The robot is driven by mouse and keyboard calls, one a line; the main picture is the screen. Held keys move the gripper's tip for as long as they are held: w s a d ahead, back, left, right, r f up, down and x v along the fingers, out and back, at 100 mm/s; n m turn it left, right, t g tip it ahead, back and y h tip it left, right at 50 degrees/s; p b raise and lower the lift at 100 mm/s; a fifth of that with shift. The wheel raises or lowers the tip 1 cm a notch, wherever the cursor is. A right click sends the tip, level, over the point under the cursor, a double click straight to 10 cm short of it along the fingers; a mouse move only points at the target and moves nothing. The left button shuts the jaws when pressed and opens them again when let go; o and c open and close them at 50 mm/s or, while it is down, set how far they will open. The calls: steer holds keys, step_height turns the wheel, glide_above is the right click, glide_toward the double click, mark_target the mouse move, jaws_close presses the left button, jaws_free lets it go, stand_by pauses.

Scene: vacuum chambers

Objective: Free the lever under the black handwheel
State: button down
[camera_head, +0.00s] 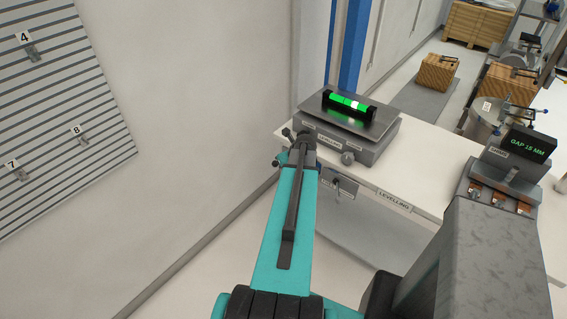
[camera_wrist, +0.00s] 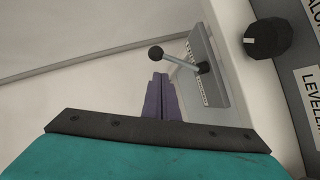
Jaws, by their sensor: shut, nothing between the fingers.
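My gripper (camera_wrist: 160,78) shows as two purple fingers, shut and empty. Their tips are just below the ball in the picture; I cannot tell whether they touch it. In the head view, the lever (camera_head: 337,183) shows on the bench front; my arm hides the fingers.
A levelling unit (camera_head: 372,151) with a plate and green spirit level (camera_head: 349,105) stands on the white bench (camera_head: 420,186). A display box (camera_head: 515,150) reading "GAP 15 MM" is at the right. A slatted wall panel (camera_head: 60,110) is at the left.

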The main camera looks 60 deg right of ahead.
steer(key=a+b+v, duration=0.1)
steer(key=b+v, duration=0.1)
steer(key=v, duration=0.7)
steer(key=shift+w, duration=0.25)
steer(key=shift+r, duration=0.15)
